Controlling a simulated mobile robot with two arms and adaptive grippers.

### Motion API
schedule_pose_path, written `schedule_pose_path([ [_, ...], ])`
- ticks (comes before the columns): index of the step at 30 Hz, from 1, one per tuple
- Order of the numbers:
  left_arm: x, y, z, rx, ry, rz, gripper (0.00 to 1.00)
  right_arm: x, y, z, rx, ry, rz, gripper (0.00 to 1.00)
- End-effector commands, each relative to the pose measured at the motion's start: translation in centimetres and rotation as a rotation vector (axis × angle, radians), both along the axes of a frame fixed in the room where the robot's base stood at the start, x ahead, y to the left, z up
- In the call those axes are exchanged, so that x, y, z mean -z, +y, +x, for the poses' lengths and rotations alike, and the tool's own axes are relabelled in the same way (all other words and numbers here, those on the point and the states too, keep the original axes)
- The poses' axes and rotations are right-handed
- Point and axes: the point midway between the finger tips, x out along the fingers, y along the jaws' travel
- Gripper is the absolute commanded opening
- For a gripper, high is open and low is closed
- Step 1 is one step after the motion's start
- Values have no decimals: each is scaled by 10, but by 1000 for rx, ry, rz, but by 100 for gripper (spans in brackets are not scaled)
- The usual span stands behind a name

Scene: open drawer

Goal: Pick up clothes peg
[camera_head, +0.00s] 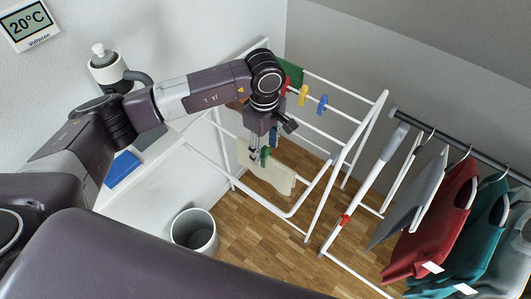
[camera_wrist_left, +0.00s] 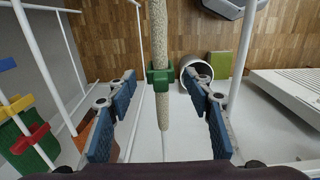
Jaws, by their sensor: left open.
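A green clothes peg (camera_wrist_left: 160,78) is clipped over a beige cloth (camera_wrist_left: 160,30) hung on the drying rack. In the head view the peg (camera_head: 265,157) shows just below my left gripper (camera_head: 264,147), partly hidden by it. My left gripper is open and points down. In the wrist view its two blue-padded fingers stand on either side of the peg, with gaps left and right. Red (camera_head: 287,86), yellow (camera_head: 303,95) and blue (camera_head: 322,104) pegs sit farther back on the rack, beside a green cloth (camera_head: 293,73). My right gripper is not in view.
The white drying rack (camera_head: 369,127) has thin bars around my left gripper. A clothes rail (camera_head: 460,145) with hanging shirts stands at the right. A grey bin (camera_head: 194,230) stands on the wooden floor. A white radiator (camera_wrist_left: 290,90) shows in the wrist view.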

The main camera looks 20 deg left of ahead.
Motion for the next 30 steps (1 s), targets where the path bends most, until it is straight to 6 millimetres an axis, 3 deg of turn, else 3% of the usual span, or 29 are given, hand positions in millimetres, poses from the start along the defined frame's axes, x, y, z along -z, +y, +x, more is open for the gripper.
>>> schedule_pose_path([
  [1, 4, 0, -3, -2, 7, 0, 47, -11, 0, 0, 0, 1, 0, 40],
  [6, 27, -1, -2, -2, 3, -3, 47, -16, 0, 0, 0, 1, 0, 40],
  [14, 33, -1, -1, -1, -1, -4, 47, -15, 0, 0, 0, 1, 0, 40],
  [23, 32, -1, -1, -1, -1, -4, 16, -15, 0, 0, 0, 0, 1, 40],
  [30, 32, -1, -1, -1, -1, -4, 14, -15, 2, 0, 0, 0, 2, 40],
])
